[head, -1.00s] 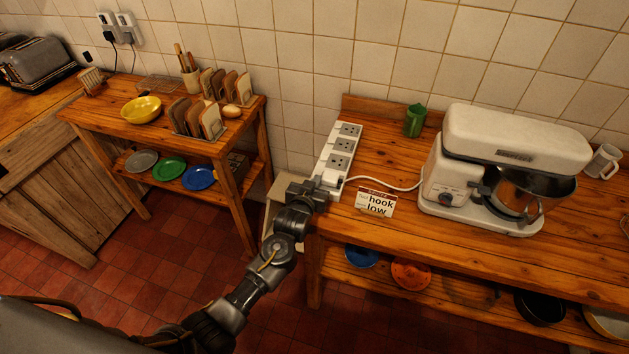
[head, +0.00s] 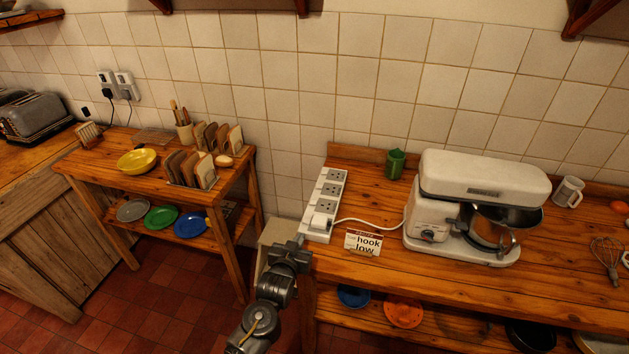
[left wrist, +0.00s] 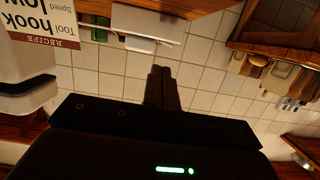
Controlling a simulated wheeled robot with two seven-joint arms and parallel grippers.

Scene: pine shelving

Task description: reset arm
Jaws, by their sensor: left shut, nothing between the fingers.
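My left gripper (head: 297,242) is beside the left front corner of the right wooden table, close to the near end of the white power strip (head: 325,200). Its dark fingers are together with nothing between them. In the left wrist view the shut fingers (left wrist: 162,85) stand against the tiled wall, and that picture is upside down. A white plug (head: 320,220) sits in the near end of the strip, and a white cord runs from there to the mixer (head: 475,200). My right gripper is not in view.
A recipe card (head: 363,242) and a green cup (head: 395,163) stand on the right table (head: 380,280). The left table (head: 110,160) holds a yellow bowl (head: 137,161) and toast racks (head: 192,170). Red floor tiles show between the tables.

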